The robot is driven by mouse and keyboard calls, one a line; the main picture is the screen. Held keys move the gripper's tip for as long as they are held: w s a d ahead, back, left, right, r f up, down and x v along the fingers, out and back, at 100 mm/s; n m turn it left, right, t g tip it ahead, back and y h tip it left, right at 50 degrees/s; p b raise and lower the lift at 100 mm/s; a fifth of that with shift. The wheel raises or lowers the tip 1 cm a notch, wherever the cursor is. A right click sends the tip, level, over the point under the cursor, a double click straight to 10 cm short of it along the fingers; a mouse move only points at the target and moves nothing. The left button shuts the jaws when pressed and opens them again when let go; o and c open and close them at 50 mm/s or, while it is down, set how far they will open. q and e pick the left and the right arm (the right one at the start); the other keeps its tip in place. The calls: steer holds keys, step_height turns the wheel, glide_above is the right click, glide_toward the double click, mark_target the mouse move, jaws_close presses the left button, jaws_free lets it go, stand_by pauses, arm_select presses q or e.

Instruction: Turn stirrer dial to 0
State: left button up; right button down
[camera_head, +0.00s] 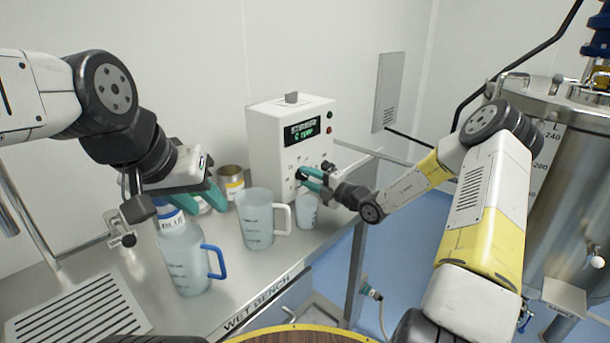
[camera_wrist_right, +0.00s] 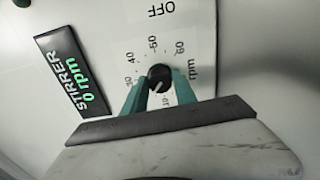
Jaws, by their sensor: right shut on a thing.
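The stirrer dial is a small black knob (camera_wrist_right: 159,77) with a white pointer mark on the control box's white face. In the right wrist view the pointer is toward the bottom of the picture, where the low numbers are partly hidden. The display (camera_wrist_right: 72,72) beside it reads "STIRRER 0 rpm". My right gripper (camera_wrist_right: 158,88) is shut on the knob, one teal finger on each side. In the head view the right gripper (camera_head: 306,179) is at the front of the control box (camera_head: 275,140). My left gripper (camera_head: 192,197) is open above the wet bench, away from the box.
A blue-handled jug (camera_head: 187,262), a clear jug (camera_head: 256,222) and a small beaker (camera_head: 307,214) stand on the wet bench (camera_head: 225,290). A metal can (camera_head: 232,180) stands behind. A steel tank (camera_head: 575,190) is at right. Blue floor shows beyond the bench edge.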

steer(key=c, duration=1)
jaws_free()
steer(key=shift+v, duration=3.9)
